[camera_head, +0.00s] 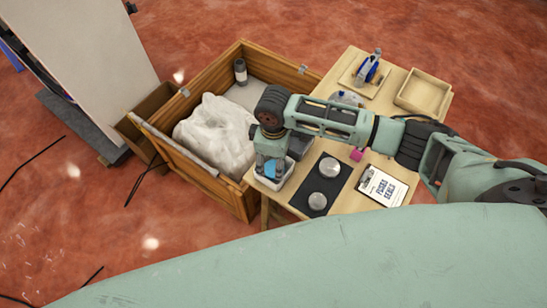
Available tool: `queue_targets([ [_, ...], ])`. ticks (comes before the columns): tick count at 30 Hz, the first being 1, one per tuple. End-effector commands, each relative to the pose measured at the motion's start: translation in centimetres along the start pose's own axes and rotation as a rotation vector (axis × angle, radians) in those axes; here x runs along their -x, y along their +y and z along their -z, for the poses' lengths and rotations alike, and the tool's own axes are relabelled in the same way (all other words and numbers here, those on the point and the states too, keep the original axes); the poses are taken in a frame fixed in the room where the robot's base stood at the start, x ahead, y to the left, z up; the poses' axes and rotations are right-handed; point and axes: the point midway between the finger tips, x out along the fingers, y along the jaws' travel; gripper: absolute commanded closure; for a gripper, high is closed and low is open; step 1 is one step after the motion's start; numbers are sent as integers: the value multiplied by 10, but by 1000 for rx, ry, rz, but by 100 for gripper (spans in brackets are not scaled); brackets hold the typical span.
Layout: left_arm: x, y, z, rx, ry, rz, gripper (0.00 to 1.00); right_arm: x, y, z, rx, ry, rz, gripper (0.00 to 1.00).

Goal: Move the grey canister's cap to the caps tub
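My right gripper (270,167) comes in from the right and points down over a small pale tub (287,177) at the table's left edge. Its fingers are small and partly hidden, so I cannot tell whether they are open or shut. A blue patch shows at the fingers; I cannot tell whether it is a held thing. Two round silver-grey pieces, one at the back (329,167) and one at the front (317,201), stand on a black mat (322,183). I cannot tell which is the grey canister or its cap. My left gripper is out of view.
The table also bears a labelled card (382,187), a pink block (356,155), a wooden tray (424,93) and a blue tool (368,70).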

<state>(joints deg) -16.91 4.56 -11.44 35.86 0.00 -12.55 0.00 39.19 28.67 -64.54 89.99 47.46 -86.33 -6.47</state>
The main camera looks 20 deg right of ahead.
Motion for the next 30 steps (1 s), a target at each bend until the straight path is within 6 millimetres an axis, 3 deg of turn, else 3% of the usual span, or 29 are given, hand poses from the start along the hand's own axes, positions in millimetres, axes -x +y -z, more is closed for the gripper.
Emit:
queue_targets([
  [3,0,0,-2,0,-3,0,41,0,0,0,0,0,0,30],
  [12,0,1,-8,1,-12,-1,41,1,0,0,0,0,-1,29],
  [16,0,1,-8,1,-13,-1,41,10,1,1,2,2,-3,29],
  [20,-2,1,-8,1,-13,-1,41,31,1,2,1,5,-2,29],
  [30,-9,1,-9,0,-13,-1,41,104,0,1,2,4,-3,29],
])
